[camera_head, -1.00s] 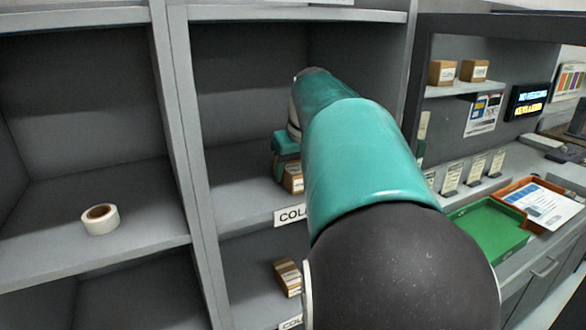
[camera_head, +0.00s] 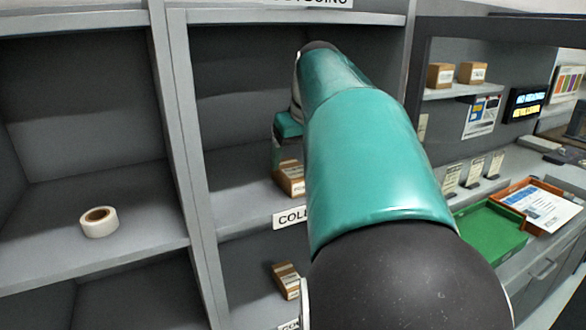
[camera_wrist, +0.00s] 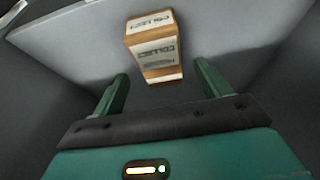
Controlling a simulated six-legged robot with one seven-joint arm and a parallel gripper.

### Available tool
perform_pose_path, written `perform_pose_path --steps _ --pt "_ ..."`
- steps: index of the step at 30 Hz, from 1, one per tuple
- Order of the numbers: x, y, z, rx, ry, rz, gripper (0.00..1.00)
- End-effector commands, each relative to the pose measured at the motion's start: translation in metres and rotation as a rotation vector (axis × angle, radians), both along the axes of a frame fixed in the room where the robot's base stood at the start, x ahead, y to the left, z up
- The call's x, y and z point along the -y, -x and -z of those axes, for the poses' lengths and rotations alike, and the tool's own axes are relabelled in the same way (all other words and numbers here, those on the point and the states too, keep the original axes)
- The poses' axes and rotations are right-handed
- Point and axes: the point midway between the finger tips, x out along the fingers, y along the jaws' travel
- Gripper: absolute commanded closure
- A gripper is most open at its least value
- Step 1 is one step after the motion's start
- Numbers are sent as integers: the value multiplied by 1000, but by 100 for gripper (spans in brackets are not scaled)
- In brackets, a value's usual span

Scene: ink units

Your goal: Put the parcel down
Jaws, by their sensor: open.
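The parcel (camera_head: 291,179) is a small brown box with a white label. It rests on the shelf (camera_head: 240,193) of the middle bay, near the front edge above a sign that partly shows. In the wrist view the parcel (camera_wrist: 154,47) lies beyond my fingertips, with printed labels on its faces. My gripper (camera_wrist: 160,82) is open and empty, its two green fingers apart with the parcel clear of them. In the head view my gripper (camera_head: 284,150) is above the parcel, partly hidden by my arm.
Another brown box (camera_head: 287,280) sits on the shelf below. A roll of tape (camera_head: 99,221) lies in the left bay. Bay dividers (camera_head: 183,150) stand on the left. At right are a green tray (camera_head: 492,232), an orange tray (camera_head: 506,197) and boxes on a shelf (camera_head: 441,75).

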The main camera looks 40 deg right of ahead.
Motion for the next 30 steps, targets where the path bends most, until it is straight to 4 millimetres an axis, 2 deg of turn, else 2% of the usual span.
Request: perform_pose_path --steps 3,9,14,22,26,29,30 --pt "-3 9 -25 3 2 -1 24" --pt "-6 21 -54 2 1 -1 24" --pt "-7 25 -63 0 0 0 24" --pt "-13 24 -62 0 1 -5 24" --pt "-43 20 -50 0 6 -25 24" --pt "-88 19 -28 4 15 -55 24" --pt "-111 21 -16 7 18 -71 24"
